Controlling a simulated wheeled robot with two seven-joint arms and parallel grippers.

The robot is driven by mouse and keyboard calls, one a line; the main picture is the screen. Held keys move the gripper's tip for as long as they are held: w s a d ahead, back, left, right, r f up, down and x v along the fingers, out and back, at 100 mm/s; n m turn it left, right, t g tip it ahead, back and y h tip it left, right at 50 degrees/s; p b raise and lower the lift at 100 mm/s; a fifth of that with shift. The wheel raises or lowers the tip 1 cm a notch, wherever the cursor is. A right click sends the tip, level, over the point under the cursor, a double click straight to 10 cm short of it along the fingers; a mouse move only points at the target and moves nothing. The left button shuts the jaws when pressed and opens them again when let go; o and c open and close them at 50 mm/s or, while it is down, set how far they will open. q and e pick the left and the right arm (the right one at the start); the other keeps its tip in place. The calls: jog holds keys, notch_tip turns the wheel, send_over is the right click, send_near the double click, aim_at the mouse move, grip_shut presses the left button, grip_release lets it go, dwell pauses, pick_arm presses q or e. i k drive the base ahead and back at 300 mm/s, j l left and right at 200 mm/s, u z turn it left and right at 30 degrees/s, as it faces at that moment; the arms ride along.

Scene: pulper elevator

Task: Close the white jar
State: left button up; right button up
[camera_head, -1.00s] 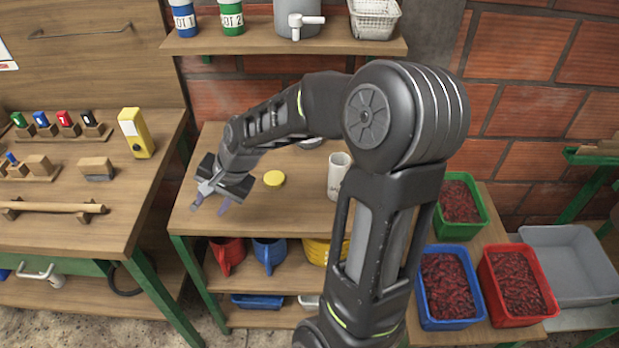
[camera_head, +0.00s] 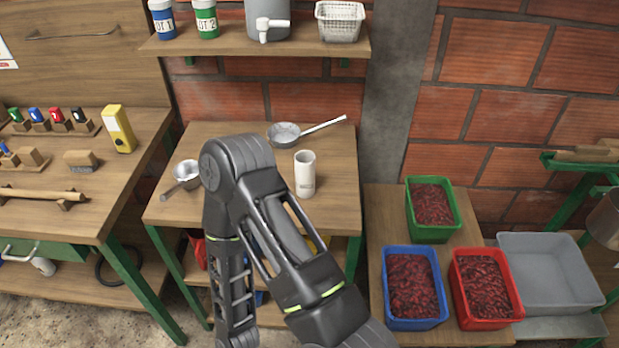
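The white jar (camera_head: 305,175) stands upright on the middle wooden table (camera_head: 330,215). It is a pale cylinder with a lighter upper band, and I see no yellow lid on it. The yellow lid is not visible now; my arm covers the part of the table to the left of the jar. One of my arms rises from the bottom, bends left of the jar, and its forearm runs down out of the picture. Neither gripper shows in the head view, so I cannot see whether either holds the lid.
A metal pan (camera_head: 284,133) lies behind the jar, and a small metal pot (camera_head: 187,173) stands at the table's left. Green (camera_head: 433,236), blue (camera_head: 413,318) and red (camera_head: 487,318) crates of red fruit stand to the right. The table right of the jar is clear.

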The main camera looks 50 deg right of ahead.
aim_at(304, 160)
jog(key=i+j, duration=0.2)
jog(key=i, duration=0.3)
jog(key=z, duration=2.15)
